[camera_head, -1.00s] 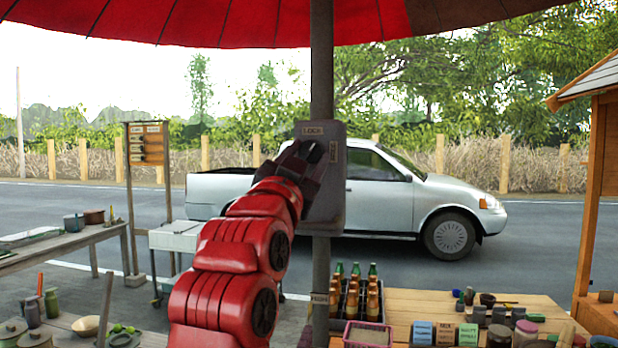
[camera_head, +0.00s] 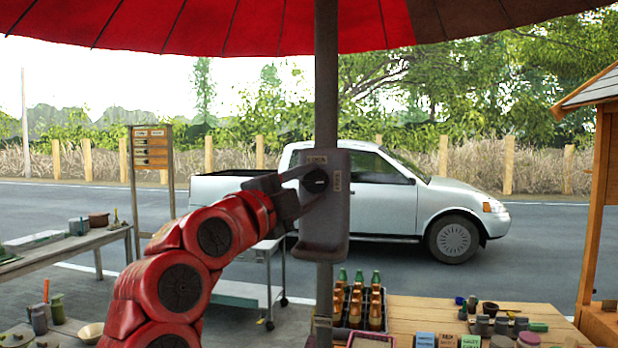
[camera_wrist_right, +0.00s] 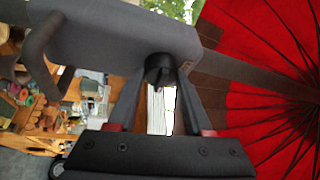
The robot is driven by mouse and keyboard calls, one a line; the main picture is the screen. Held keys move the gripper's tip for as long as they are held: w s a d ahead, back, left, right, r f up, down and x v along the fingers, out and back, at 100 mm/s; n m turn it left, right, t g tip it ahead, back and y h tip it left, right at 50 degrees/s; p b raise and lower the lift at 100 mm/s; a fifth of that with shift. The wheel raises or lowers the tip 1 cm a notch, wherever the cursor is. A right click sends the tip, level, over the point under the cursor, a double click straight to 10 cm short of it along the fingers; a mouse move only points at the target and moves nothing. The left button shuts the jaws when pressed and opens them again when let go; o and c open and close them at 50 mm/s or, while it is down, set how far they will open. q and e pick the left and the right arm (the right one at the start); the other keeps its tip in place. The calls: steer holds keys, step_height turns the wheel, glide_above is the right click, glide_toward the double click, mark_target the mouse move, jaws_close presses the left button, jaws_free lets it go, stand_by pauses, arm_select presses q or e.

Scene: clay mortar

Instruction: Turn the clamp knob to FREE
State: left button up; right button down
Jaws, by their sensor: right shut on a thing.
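The dark round clamp knob (camera_head: 317,181) sits on the front of a grey clamp plate (camera_head: 321,235) fixed to the umbrella pole. A label that seems to read LOCK (camera_head: 316,160) is above it, and another, likely FREE (camera_head: 337,181), is to its right. My right gripper (camera_head: 307,178) reaches in from the left and is shut on the knob. In the right wrist view the black knob (camera_wrist_right: 160,66) sits between the two fingertips. Which label the knob points to cannot be told. My left gripper is not in view.
The pole (camera_head: 327,100) rises to a red umbrella (camera_head: 220,25). Below are a bottle crate (camera_head: 358,312) and a wooden table (camera_head: 420,308) with small jars and boxes. A grey trolley (camera_head: 266,262) stands behind my arm. A silver pickup (camera_head: 400,205) is on the road.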

steer(key=shift+r+m+g, duration=0.15)
steer(key=shift+m+g, duration=0.15)
steer(key=shift+m, duration=0.3)
steer(key=shift+p, duration=0.3)
steer(key=shift+c, duration=1.6)
jaws_free()
steer(key=shift+a, duration=0.1)
